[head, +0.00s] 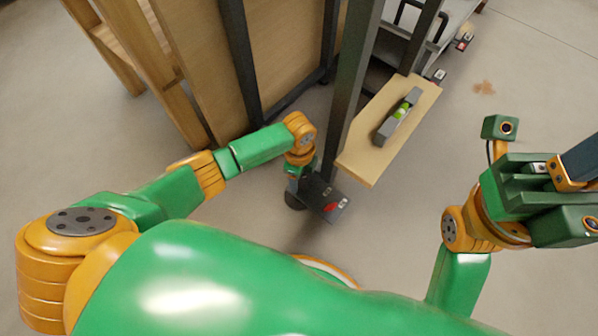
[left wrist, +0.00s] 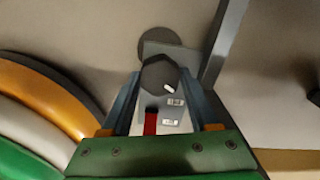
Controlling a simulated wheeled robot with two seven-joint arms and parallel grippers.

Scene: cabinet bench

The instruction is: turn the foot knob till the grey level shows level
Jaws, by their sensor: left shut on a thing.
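The grey level (head: 388,128) lies on a wooden board (head: 362,165); its green vial (head: 402,110) shows, but the bubble is too small to read. The foot knob (left wrist: 158,75) is dark and many-sided, and sits between the two fingers of my left gripper (left wrist: 160,88) in the left wrist view. That gripper is shut on it. In the head view my left gripper (head: 300,180) reaches down near the floor beside a dark plate (head: 325,197), and its fingertips are mostly hidden. My right gripper (head: 575,180) is raised at the right edge, away from the board, partly out of frame.
A grey plate (left wrist: 185,92) with a red stripe and white labels lies by the knob, with a dark round foot (left wrist: 158,40) beyond. A dark metal post (head: 352,90) stands between my left arm and the level. Wooden panels (head: 190,50) stand left; floor at right is open.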

